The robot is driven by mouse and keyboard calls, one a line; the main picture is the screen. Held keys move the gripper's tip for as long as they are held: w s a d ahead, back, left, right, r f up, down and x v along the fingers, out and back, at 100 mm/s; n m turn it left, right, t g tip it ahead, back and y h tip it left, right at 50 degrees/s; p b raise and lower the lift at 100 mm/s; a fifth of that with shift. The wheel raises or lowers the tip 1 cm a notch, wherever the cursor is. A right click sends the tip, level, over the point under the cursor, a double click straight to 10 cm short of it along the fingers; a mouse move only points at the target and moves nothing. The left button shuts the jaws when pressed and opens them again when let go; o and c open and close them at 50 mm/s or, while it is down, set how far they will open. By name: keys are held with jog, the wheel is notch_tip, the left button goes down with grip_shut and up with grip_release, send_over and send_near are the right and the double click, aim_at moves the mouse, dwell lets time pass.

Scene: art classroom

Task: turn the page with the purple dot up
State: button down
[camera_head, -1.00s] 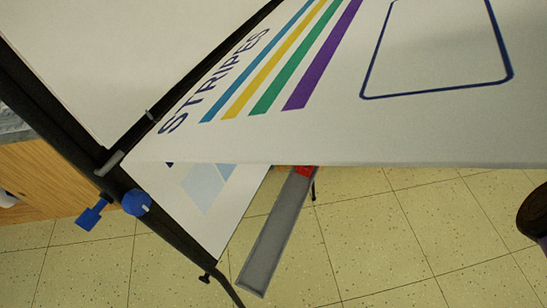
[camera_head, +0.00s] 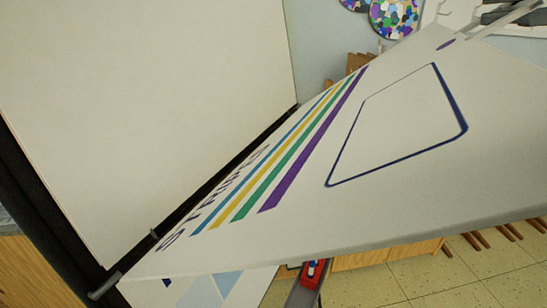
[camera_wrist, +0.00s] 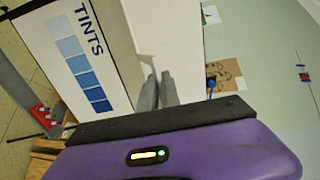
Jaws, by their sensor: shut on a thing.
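The STRIPES page (camera_head: 400,200) hangs tilted across the head view, with colored stripes and an empty blue-outlined box. Its purple dot (camera_head: 446,44) is near the far upper-right corner. My gripper (camera_head: 472,37) is shut on the page edge beside that dot. In the wrist view the fingers of my gripper (camera_wrist: 158,92) are together, with white paper behind them. The TINTS page (camera_wrist: 60,50), with a column of blue squares, shows in the wrist view. Part of that lower page (camera_head: 215,290) shows beneath the lifted one. A blank white sheet (camera_head: 150,90) fills the left of the head view.
The black easel frame (camera_head: 45,215) runs along the left. A grey tray (camera_head: 303,296) with a red item (camera_head: 314,272) is below the page. It also shows in the wrist view (camera_wrist: 22,90). Wooden furniture (camera_head: 390,255) stands behind, beyond tiled floor (camera_head: 465,280).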

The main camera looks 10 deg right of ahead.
jog(key=shift+w+a+r, duration=0.1)
jog(key=shift+a+r, duration=0.05)
jog(key=shift+r, duration=0.15)
jog(key=w+a+r, duration=0.3)
jog(key=a+r, duration=0.2)
jog(key=r, duration=0.1)
jog(key=shift+w+a+r, duration=0.25)
jog(key=shift+w+a, duration=0.05)
jog(key=shift+w, duration=0.1)
dwell(0.5)
jog(key=shift+r, duration=0.1)
jog(key=w+a+r, duration=0.4)
jog(key=a, duration=0.2)
jog(key=shift+w+a+r, duration=0.25)
jog(key=shift+a+r, duration=0.1)
jog(key=shift+r, duration=0.05)
dwell(0.6)
jog(key=w+a+r, duration=0.3)
jog(key=w+a, duration=0.2)
jog(key=a, duration=0.2)
jog(key=shift+a, duration=0.15)
dwell(0.7)
jog(key=shift+a+r, duration=0.1)
jog(key=shift+r, duration=0.05)
